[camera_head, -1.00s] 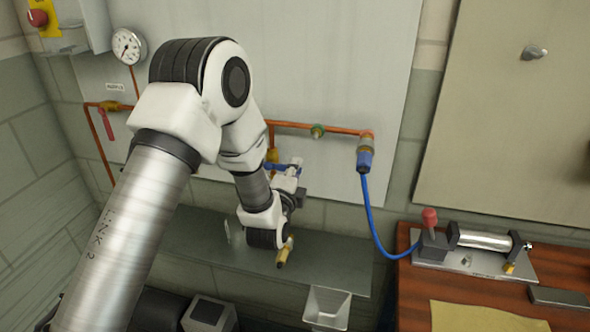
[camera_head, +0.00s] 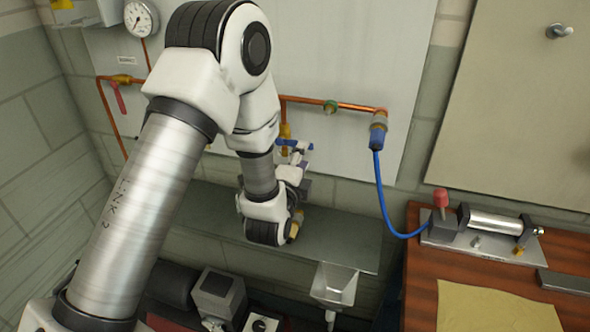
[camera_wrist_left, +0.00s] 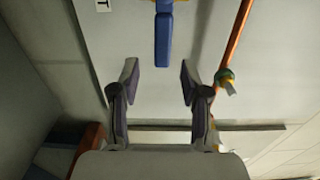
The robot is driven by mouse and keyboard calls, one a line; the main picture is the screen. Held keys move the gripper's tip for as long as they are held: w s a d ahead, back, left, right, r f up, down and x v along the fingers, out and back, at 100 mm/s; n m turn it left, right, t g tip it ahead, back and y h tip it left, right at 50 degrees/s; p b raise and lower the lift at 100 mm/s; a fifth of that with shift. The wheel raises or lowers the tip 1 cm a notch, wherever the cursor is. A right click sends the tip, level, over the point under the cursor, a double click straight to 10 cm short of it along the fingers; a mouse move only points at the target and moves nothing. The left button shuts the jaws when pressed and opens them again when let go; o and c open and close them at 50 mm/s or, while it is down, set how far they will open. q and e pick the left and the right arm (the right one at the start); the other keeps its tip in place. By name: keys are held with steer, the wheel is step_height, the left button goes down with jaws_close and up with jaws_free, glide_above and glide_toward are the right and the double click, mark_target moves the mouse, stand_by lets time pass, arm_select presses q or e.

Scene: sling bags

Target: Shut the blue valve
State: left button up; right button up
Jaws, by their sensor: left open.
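The blue valve lever (camera_head: 284,142) is on a brass fitting of the copper pipe on the wall panel, partly hidden by my left arm. In the left wrist view the lever (camera_wrist_left: 163,40) points toward the gap between my fingers, its free end just beyond the fingertips. My left gripper (camera_wrist_left: 159,80) is open and empty, with a finger to either side of the lever's line. In the head view the left gripper (camera_head: 300,160) is close to the lever and largely hidden by its own wrist. My right gripper is not in view.
A red lever (camera_head: 118,98) hangs from the pipe at left, below a gauge (camera_head: 140,18). A green fitting (camera_head: 330,107) and a blue hose (camera_head: 382,190) are to the right. A metal shelf (camera_head: 340,240) lies below. A wooden bench (camera_head: 405,290) stands at right.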

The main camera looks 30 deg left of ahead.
arm_select(q)
steer(key=v, duration=0.7)
steer(key=s+d+f+n+g+h, duration=0.1)
steer(key=s+f+g, duration=0.35)
steer(key=f, duration=0.75)
steer(key=s+f+n+g+h, duration=0.1)
steer(key=s+f+g, duration=0.3)
steer(key=f, duration=0.7)
steer(key=s+d+f+n+g+h, duration=0.1)
steer(key=s+d+f+n+g, duration=0.1)
steer(key=s+f+n+g, duration=0.2)
steer(key=s+d+f+n+g+h, duration=0.1)
steer(key=s+f+n+g, duration=0.4)
steer(key=s, duration=0.9)
step_height(320, 180, down, 2)
steer(key=n, duration=0.4)
steer(key=shift+s+d+n, duration=0.35)
steer(key=shift+s+n, duration=0.05)
